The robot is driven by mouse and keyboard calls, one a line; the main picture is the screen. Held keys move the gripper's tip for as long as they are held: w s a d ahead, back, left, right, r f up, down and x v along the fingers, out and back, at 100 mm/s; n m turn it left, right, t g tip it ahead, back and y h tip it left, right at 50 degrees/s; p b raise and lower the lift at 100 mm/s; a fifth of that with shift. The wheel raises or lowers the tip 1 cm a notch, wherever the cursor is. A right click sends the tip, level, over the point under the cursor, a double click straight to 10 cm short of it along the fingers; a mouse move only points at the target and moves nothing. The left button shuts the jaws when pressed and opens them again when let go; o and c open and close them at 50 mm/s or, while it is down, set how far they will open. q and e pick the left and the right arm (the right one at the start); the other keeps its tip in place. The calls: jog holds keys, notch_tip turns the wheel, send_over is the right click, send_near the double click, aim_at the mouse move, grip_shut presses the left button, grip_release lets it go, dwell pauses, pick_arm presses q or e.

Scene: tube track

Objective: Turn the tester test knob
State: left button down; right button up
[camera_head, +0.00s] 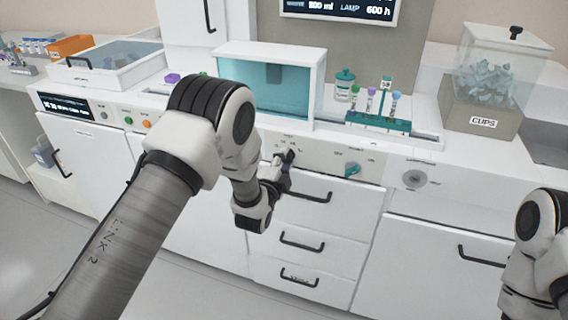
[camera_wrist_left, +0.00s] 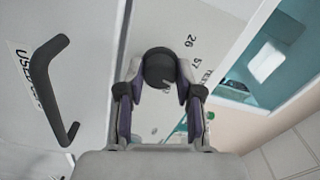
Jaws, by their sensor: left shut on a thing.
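The tester test knob (camera_wrist_left: 160,66) is a round dark knob on the white front panel, with small printed numbers beside it in the left wrist view. My left gripper (camera_wrist_left: 158,92) has its two fingers on either side of the knob and is shut on it. In the head view, my left gripper (camera_head: 283,162) is at the panel (camera_head: 318,157) above the drawers and hides most of the knob. My right arm shows at the right edge of the head view, but its gripper is outside the picture.
A teal knob (camera_head: 352,170) sits on the same panel to the right. A drawer handle (camera_head: 312,197) is just below my left gripper, with more drawers under it. Above on the counter are a glass-fronted box (camera_head: 268,85), a tube rack (camera_head: 378,123) and a clips bin (camera_head: 483,118).

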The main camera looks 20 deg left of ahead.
pick_arm(q)
jog(key=shift+w+r+m, duration=0.2)
jog(key=shift+r+m, duration=0.2)
jog(key=shift+m, duration=0.2)
jog(key=c, duration=0.8)
grip_release()
jog(key=shift+o, duration=0.2)
jog(key=shift+w+f, duration=0.1)
jog(key=shift+f, duration=0.25)
jog(key=s, duration=1.2)
jog(key=shift+a, duration=0.15)
